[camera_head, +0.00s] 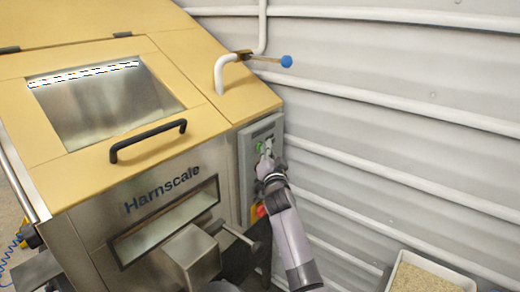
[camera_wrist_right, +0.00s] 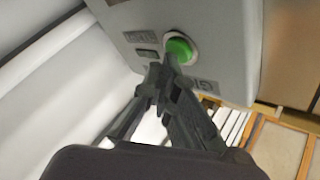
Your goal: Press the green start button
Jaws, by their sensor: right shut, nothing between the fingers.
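The green start button (camera_head: 260,147) is on the grey control panel (camera_head: 246,160) at the right side of the hopper machine. In the right wrist view the round green button (camera_wrist_right: 181,48) sits in a pale ring on the grey panel. My right gripper (camera_head: 266,154) is shut and empty, its tips pointing at the panel. In the wrist view the right fingertips (camera_wrist_right: 166,72) are at the button's lower edge and partly overlap it. I cannot tell whether they touch it. My left gripper is not in view.
A red and yellow control (camera_head: 258,211) sits lower on the panel, partly behind my right arm. A black handle (camera_head: 148,141) crosses the hopper's front. A blue-knobbed valve (camera_head: 286,61) is above. A bin of granular material (camera_head: 425,279) stands at the lower right.

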